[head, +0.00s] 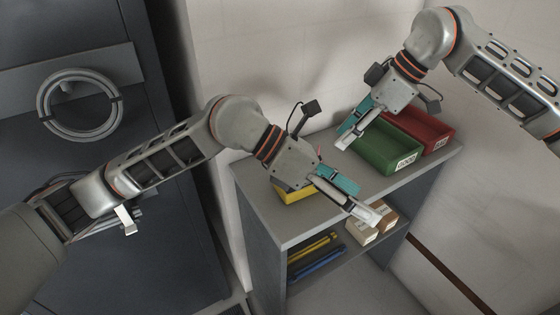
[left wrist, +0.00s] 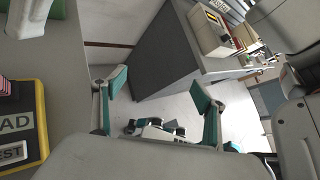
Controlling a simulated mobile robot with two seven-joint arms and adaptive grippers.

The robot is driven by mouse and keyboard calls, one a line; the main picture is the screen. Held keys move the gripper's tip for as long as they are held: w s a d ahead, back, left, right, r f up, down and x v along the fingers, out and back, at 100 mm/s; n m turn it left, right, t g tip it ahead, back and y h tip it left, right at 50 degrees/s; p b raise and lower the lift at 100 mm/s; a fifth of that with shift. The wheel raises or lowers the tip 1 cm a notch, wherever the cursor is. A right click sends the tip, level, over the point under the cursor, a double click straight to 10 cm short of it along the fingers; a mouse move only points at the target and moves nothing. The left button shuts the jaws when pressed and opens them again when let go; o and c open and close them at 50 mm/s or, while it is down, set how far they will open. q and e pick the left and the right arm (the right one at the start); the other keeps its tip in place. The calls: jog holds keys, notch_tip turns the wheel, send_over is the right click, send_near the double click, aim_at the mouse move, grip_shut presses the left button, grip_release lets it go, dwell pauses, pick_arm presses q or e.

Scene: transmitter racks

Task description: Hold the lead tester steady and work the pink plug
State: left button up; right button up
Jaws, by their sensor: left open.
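The lead tester (head: 287,194) is a yellow-edged box on the grey cabinet top, partly hidden under my left gripper (head: 356,200). In the left wrist view the tester (left wrist: 41,118) shows at the left edge, with parts of the letters of its label readable. A small pink-red striped piece (left wrist: 5,88) stands by it at the picture edge; I cannot tell whether it is the pink plug. My left gripper is open and empty, beyond the tester at the cabinet's front edge; its fingers also show in the left wrist view (left wrist: 158,84). My right gripper (head: 350,128) is above the cabinet top, farther back; its opening is unclear.
Small cartons (head: 362,233) and yellow and blue items (head: 315,258) lie on the shelf below. A dark rack (head: 60,190) with a coiled cable stands left.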

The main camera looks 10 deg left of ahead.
pick_arm(q)
jog(key=w+a+f+n+t+y, duration=0.1)
jog(key=w+a+y, duration=0.1)
jog(key=w+a, duration=0.2)
jog(key=w+a+f+t+y, duration=0.1)
jog(key=w+a+t+y, duration=0.1)
jog(key=w+a+y, duration=0.1)
jog(key=w+a+f+n+t+y, duration=0.1)
jog(key=w+a+y, duration=0.2)
jog(key=w+a, duration=0.2)
jog(key=shift+a+f+n, duration=0.15)
jog(key=shift+a, duration=0.5)
jog(key=shift+a+f+n, duration=0.1)
jog(key=shift+a+n, duration=0.05)
jog(key=shift+a, duration=0.5)
jog(key=shift+x, duration=3.8)
jog(key=shift+w+a, duration=0.1)
jog(key=shift+w, duration=0.05)
jog(key=shift+c, duration=0.5)
jog(key=c, duration=1.3)
jog(key=shift+o, duration=0.2)
